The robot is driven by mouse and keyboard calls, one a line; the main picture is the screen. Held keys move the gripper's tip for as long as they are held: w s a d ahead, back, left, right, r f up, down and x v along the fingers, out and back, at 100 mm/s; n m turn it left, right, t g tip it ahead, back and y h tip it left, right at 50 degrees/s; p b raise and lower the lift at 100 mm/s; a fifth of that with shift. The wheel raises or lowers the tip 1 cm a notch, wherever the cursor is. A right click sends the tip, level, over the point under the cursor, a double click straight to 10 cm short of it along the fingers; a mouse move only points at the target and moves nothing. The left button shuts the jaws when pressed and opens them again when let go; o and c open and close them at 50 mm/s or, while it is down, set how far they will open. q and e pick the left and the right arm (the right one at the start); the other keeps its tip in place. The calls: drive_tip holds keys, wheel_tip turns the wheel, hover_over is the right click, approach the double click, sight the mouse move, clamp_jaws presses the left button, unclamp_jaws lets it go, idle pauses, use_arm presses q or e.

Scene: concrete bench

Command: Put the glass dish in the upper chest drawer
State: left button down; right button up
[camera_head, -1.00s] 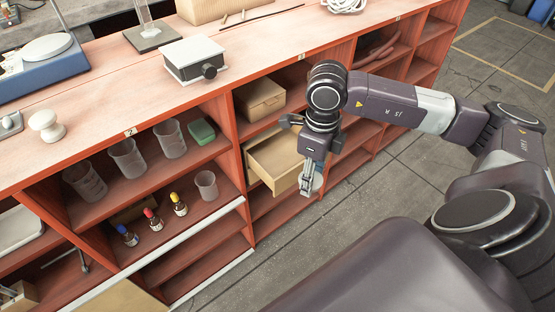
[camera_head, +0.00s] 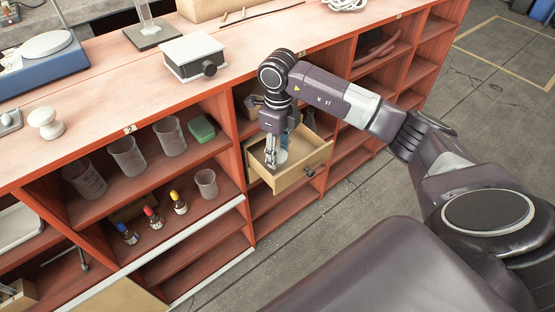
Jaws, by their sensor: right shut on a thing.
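The open light-wood drawer (camera_head: 292,178) juts out from the red shelving, with a dark knob on its front. My right gripper (camera_head: 271,162) points down over the drawer's inside and is shut on the glass dish (camera_head: 282,157). The dish is pale and small, partly hidden behind the fingers. It shows within the drawer's outline; I cannot tell whether it touches the drawer floor. My left gripper is not in view.
A grey-white box (camera_head: 193,56) with a dark knob stands on the bench top above. Glass beakers (camera_head: 127,156), a green block (camera_head: 202,129) and small dropper bottles (camera_head: 179,203) occupy the shelves to the left. Floor to the right is clear.

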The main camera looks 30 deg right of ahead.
wheel_tip(320, 180, down, 3)
drive_tip(key=shift+r, duration=0.1)
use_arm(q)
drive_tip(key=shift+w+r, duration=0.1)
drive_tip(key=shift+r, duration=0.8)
use_arm(e)
drive_tip(key=shift+w, duration=0.2)
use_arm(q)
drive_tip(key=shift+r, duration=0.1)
use_arm(e)
drive_tip(key=shift+f, duration=0.25)
drive_tip(key=o, duration=0.9)
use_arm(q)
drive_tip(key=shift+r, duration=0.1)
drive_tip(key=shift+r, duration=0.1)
use_arm(e)
drive_tip(key=shift+r, duration=0.1)
use_arm(q)
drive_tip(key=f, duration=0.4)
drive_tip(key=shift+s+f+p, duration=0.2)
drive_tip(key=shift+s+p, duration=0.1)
drive_tip(key=shift+p, duration=0.05)
use_arm(e)
wheel_tip(320, 180, up, 8)
drive_tip(key=shift+f, duration=0.2)
